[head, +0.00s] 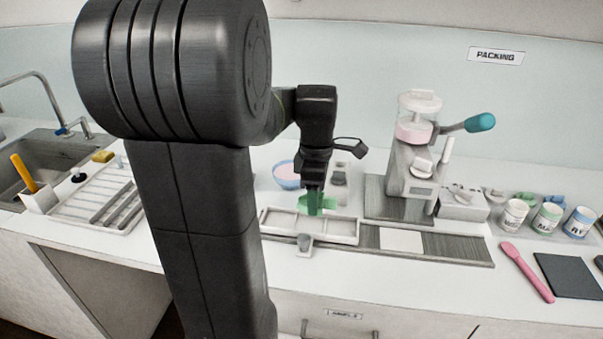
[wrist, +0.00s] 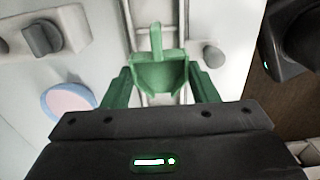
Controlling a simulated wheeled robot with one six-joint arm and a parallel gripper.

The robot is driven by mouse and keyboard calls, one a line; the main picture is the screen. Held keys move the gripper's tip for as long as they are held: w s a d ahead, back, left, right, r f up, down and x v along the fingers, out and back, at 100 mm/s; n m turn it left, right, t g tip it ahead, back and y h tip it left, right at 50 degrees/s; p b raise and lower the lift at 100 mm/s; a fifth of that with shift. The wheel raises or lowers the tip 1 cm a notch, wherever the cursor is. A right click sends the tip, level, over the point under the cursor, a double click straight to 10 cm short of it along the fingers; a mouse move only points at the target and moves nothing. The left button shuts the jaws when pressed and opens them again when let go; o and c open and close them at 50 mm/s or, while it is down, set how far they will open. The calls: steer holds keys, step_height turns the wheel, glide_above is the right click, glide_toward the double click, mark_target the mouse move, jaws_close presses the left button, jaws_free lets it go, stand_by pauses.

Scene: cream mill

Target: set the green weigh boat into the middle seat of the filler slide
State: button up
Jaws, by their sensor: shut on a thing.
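The green weigh boat (head: 316,204) is held in my gripper (head: 315,194), over the white filler slide (head: 283,232). In the wrist view the boat (wrist: 160,74) sits between the two fingers of my gripper (wrist: 160,84), with its narrow spout pointing away from the palm. The slide's pale rails (wrist: 147,12) run beneath and beyond the boat. The slide has several framed seats and a grey knob (head: 305,242) on its front side. The boat hides the seat under it, and I cannot tell whether it touches the slide.
A blue bowl with pink contents (head: 287,176) and a small box with a dial (head: 340,178) stand behind the slide. A press with a teal handle (head: 410,160) stands to the right. The slide's track (head: 455,248) extends right. A drying rack (head: 100,200) is left.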

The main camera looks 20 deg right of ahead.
mark_target(314, 227)
steer(key=shift+w+f, duration=0.2)
steer(key=shift+w, duration=0.1)
steer(key=shift+s+f+b, duration=0.2)
steer(key=shift+f+b, duration=0.3)
steer(key=shift+b, duration=0.2)
steer(key=shift+f+b, duration=1.2)
steer(key=shift+f, duration=0.05)
steer(key=shift+f, duration=0.4)
steer(key=shift+f, duration=0.4)
steer(key=shift+f, duration=0.15)
steer(key=shift+s+f, duration=0.1)
steer(key=shift+f, duration=0.2)
stand_by(0.7)
